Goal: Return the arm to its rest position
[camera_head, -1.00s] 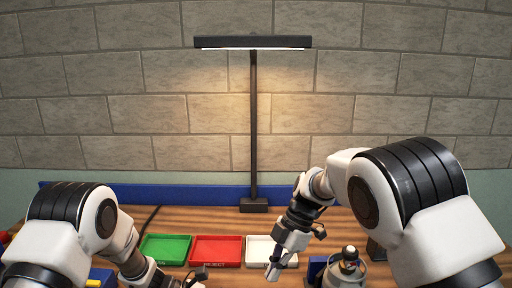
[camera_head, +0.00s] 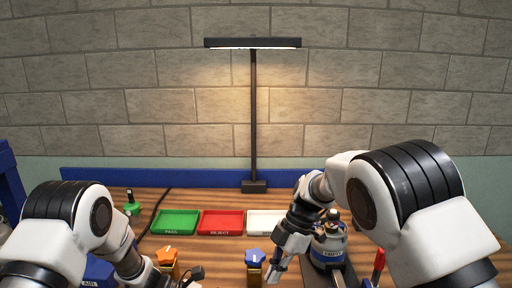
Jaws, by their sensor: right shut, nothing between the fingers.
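My right arm comes in from the right, and its gripper (camera_head: 272,275) points down at the lower middle, shut and empty. It is just right of a blue-topped piece (camera_head: 255,257) on a wooden block; I cannot tell whether they touch. My left arm comes in from the left. Its gripper (camera_head: 191,274) shows only in part at the bottom edge, close to an orange-topped piece (camera_head: 168,257), and its fingertips are out of sight.
Green (camera_head: 174,222), red (camera_head: 220,222) and white (camera_head: 264,222) trays lie in a row. A black lamp (camera_head: 254,130) stands behind. A red-handled thing (camera_head: 379,263) and a green piece (camera_head: 132,208) also show.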

